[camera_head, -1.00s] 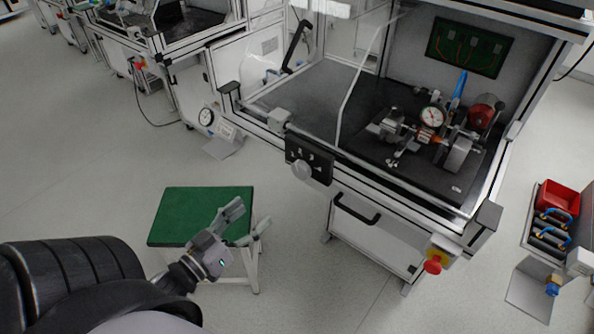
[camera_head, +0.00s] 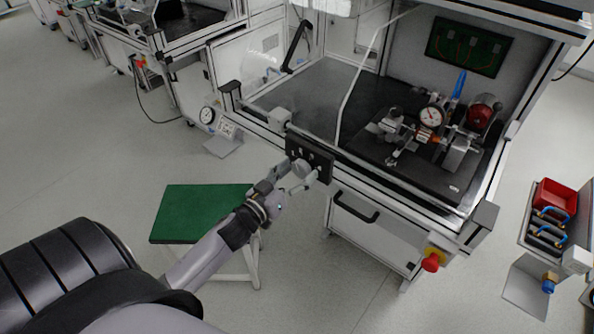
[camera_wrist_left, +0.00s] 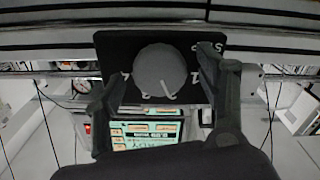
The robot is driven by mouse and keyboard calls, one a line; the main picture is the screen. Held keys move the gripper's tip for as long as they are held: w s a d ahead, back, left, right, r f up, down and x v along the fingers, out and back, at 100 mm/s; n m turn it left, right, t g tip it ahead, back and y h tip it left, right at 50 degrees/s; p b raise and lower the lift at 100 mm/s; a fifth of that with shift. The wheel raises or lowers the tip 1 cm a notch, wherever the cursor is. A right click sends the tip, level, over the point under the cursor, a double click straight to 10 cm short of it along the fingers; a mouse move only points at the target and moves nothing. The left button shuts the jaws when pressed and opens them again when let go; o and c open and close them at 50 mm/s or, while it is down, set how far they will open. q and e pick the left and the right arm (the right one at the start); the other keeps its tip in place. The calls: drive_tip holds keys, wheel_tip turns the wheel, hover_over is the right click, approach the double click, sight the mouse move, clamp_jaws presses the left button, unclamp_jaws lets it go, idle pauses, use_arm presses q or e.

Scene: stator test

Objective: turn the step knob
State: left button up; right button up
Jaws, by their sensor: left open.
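The step knob (camera_head: 301,168) is a round grey dial on a black panel (camera_head: 322,164) fixed to the front edge of the test bench. In the left wrist view the knob (camera_wrist_left: 160,70) sits in the middle, with white marks on the black panel (camera_wrist_left: 120,45) around it. My left gripper (camera_head: 292,178) is at the panel and open. In the left wrist view its two fingers (camera_wrist_left: 160,85) stand either side of the knob, with visible gaps to it. My right gripper is not in view.
A green-topped stool (camera_head: 195,212) stands below my left arm. A black handle (camera_head: 356,208) and a red emergency button (camera_head: 431,263) are on the bench front. Gauge and motor parts (camera_head: 431,118) sit inside the bench. Open floor lies in front.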

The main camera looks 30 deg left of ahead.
use_arm(q)
drive_tip(key=shift+w, duration=0.15)
drive_tip(key=shift+c, duration=0.2)
drive_tip(key=c, duration=1.1)
drive_tip(key=shift+m, duration=0.4)
drive_tip(key=m+p, duration=0.1)
drive_tip(key=m, duration=0.2)
drive_tip(key=m+p, duration=0.1)
drive_tip(key=m, duration=0.4)
drive_tip(key=shift+d, duration=0.1)
